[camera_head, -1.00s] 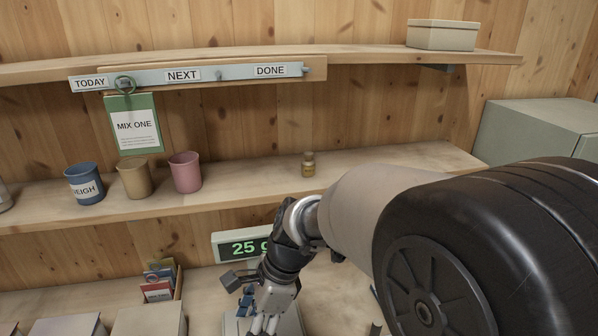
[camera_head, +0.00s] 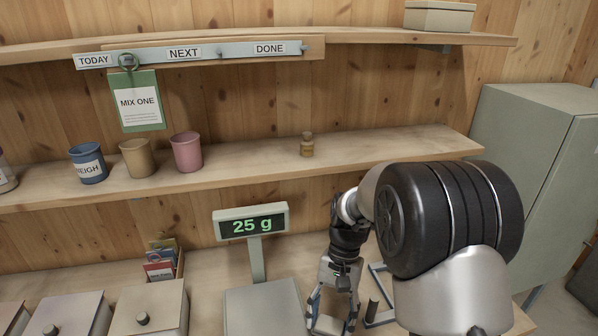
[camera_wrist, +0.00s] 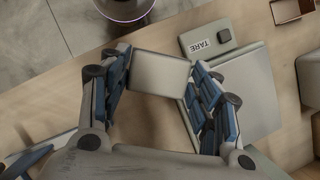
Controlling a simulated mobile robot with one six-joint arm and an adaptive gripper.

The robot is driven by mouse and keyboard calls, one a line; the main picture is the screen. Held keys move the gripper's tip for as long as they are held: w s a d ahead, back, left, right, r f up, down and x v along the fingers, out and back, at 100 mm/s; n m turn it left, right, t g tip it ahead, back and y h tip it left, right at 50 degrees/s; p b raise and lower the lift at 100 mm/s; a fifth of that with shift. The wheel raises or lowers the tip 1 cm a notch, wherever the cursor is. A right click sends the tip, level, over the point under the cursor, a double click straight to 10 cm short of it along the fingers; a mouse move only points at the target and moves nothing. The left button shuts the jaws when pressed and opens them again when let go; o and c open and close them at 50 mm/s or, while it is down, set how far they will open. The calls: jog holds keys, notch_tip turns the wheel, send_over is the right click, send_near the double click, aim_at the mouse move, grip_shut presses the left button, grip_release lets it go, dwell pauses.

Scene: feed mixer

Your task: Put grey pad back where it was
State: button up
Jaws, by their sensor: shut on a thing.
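My gripper (camera_wrist: 155,90) is shut on the grey pad (camera_wrist: 159,73), a flat rectangular piece held between the blue-padded fingers in the wrist view. In the head view my gripper (camera_head: 332,308) is low, just right of the scale's plate (camera_head: 262,310); the pad is hard to make out there. The wrist view shows the scale (camera_wrist: 250,88) to the right of the pad, with a TARE label (camera_wrist: 200,46) and a dark square button (camera_wrist: 224,34). The scale display (camera_head: 251,225) reads 25 g.
A blue frame with a dark post (camera_head: 373,308) stands right of my gripper. Lidded boxes (camera_head: 150,308) and a card holder (camera_head: 163,262) are at left. Cups (camera_head: 187,152) and a small bottle (camera_head: 307,146) stand on the shelf. A green cabinet (camera_head: 530,150) is at right.

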jog(key=d+f+n+h, duration=0.1)
jog(key=d+f+n, duration=0.2)
jog(key=d, duration=0.4)
jog(key=shift+n+h, duration=0.3)
jog(key=shift+n, duration=0.3)
jog(key=shift+r, duration=0.1)
